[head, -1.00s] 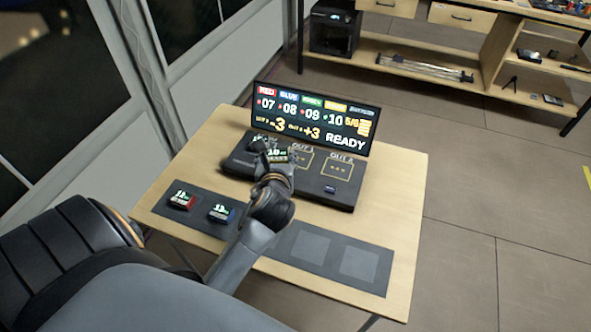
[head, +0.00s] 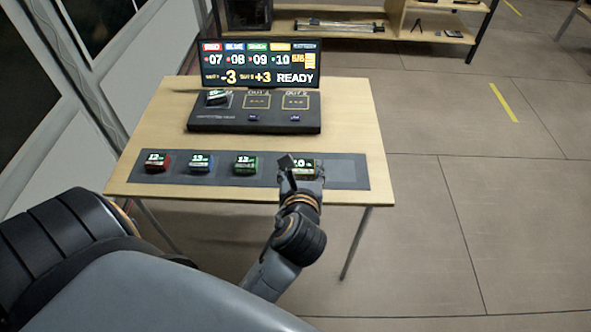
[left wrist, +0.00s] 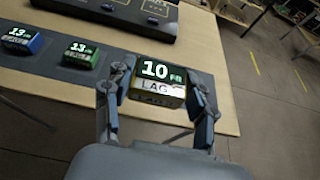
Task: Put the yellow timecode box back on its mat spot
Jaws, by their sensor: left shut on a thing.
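The yellow timecode box (head: 305,163) reads 10 on its screen. In the left wrist view the box (left wrist: 158,80) shows "10 FR LAG" with a dull yellow front. My left gripper (head: 303,172) is shut on it, a finger on each side. It is at the grey mat (head: 220,177), right of the green box; whether the box touches the mat I cannot tell. The mat's far right square (head: 345,172) is bare. My right gripper is not in view.
Red (head: 157,161), blue (head: 200,161) and green (head: 246,164) boxes sit on the mat's left part. Behind it is a black console (head: 253,118) with another box (head: 216,98) on its left slot. A screen (head: 262,63) reading READY stands behind the console.

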